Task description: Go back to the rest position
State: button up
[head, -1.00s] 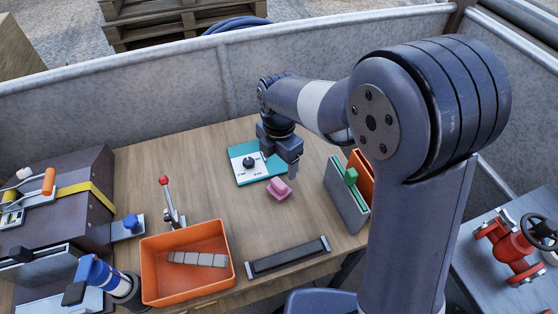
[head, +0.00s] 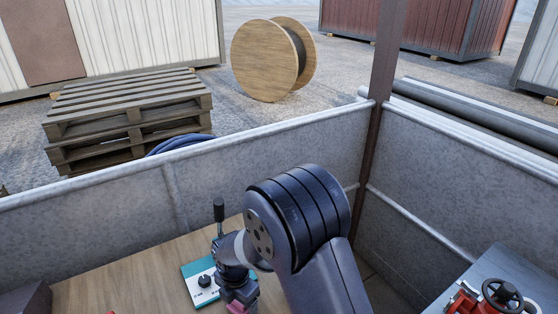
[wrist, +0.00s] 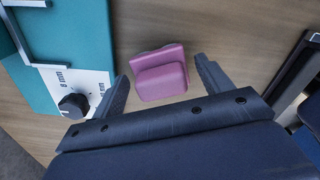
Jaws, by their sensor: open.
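My gripper (wrist: 161,73) is open in the wrist view, with its two dark fingers apart. A pink block (wrist: 162,76) shows beyond and between the fingertips, with the wooden table around it. I see no finger touching it. In the head view my arm reaches down to the table, and a bit of the pink block (head: 237,307) shows at the bottom edge below the wrist. The fingers are mostly hidden there.
A teal-and-white panel with a black knob (head: 204,281) lies left of my wrist; the knob also shows in the wrist view (wrist: 73,105). A red valve with a dark handwheel (head: 502,295) stands at right. Grey walls (head: 90,225) enclose the table.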

jog(key=shift+r, duration=0.75)
